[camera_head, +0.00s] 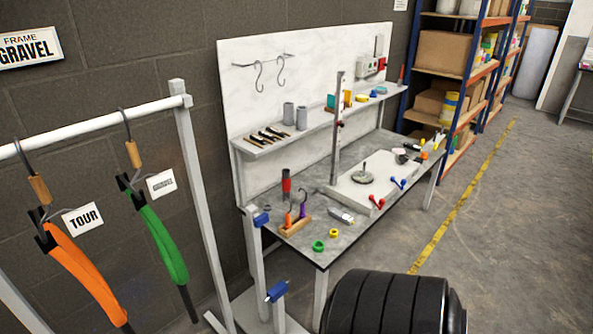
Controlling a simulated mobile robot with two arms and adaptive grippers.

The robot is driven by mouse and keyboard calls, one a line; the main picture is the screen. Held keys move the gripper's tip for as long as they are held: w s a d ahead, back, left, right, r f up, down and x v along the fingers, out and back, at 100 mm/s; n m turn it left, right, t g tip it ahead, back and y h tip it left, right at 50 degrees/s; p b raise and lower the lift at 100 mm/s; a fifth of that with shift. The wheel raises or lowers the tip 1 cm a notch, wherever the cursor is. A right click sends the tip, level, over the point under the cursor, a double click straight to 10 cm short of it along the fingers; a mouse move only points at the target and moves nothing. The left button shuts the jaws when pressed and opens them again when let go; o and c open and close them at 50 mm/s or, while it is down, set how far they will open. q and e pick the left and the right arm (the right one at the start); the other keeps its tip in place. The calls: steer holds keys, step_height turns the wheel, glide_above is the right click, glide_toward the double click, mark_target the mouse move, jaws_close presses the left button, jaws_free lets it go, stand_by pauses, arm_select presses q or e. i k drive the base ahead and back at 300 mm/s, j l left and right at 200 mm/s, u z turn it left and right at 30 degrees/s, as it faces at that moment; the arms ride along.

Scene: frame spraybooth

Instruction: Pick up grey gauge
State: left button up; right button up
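Neither of my grippers shows in the head view. A workbench (334,238) stands against the wall at the centre. I cannot tell for sure which thing is the grey gauge. A small grey and white device (341,215) lies on the bench near the front edge. A grey disc with a short upright stem (363,178) sits on a pale flat plate (343,186). A tall grey upright column (337,130) stands at the plate's left end.
A wooden holder (295,226) with coloured tools and green and yellow rings (319,246) are near the bench front. A shelf (312,132) runs above. A rack with orange and green frame parts (160,240) stands left. Shelving (461,75) is behind right. Floor (510,250) at right is clear.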

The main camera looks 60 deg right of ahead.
mark_target(339, 214)
steer(key=l+z, duration=0.1)
steer(key=z, duration=2.3)
